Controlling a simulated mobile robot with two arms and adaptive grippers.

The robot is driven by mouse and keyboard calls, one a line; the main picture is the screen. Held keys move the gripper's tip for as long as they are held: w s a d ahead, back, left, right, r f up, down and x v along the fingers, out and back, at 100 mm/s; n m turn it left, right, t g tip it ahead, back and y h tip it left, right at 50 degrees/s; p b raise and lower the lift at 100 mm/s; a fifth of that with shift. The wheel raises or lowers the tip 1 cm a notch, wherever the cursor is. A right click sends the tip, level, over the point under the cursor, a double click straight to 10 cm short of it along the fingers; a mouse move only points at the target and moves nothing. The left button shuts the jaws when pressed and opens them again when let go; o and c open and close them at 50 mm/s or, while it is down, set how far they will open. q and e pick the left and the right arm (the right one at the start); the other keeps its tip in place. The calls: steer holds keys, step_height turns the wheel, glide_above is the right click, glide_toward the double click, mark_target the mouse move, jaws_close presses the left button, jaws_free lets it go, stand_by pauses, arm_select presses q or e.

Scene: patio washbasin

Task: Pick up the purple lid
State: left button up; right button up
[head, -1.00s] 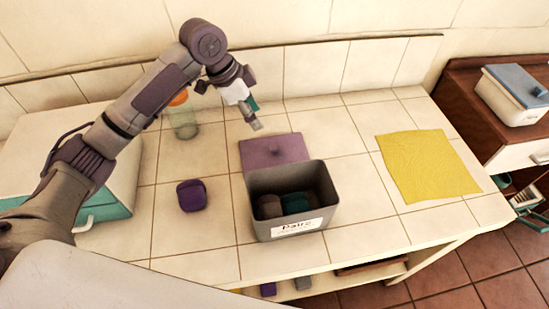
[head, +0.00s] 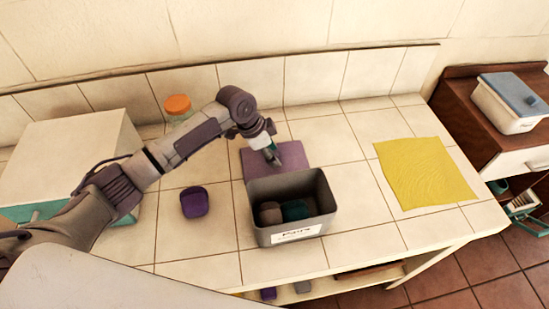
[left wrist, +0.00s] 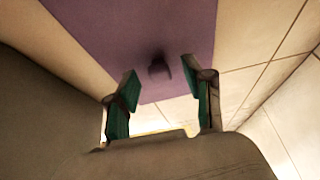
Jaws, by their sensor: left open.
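The purple lid (head: 292,154) lies flat on the tiled counter behind the grey labelled box (head: 290,237). In the left wrist view the lid (left wrist: 150,30) fills the upper middle, with its small dark knob (left wrist: 159,68) standing up. My left gripper (head: 275,160) is over the lid, pointing down. In the left wrist view its two green-padded fingers (left wrist: 160,97) are open, apart, with the knob showing between and just beyond their tips. Nothing is between the pads. In the head view the gripper hides the knob. My right gripper is not in view.
The grey box is open and holds rolled socks (head: 294,211). A purple bundle (head: 194,201) lies left of it. A jar with an orange cap (head: 178,104) stands behind my left arm. A yellow cloth (head: 425,172) lies at right.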

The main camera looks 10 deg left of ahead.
arm_select(q)
steer(key=shift+d+f, duration=0.1)
steer(key=shift+f, duration=0.2)
jaws_close()
steer(key=shift+r, duration=0.15)
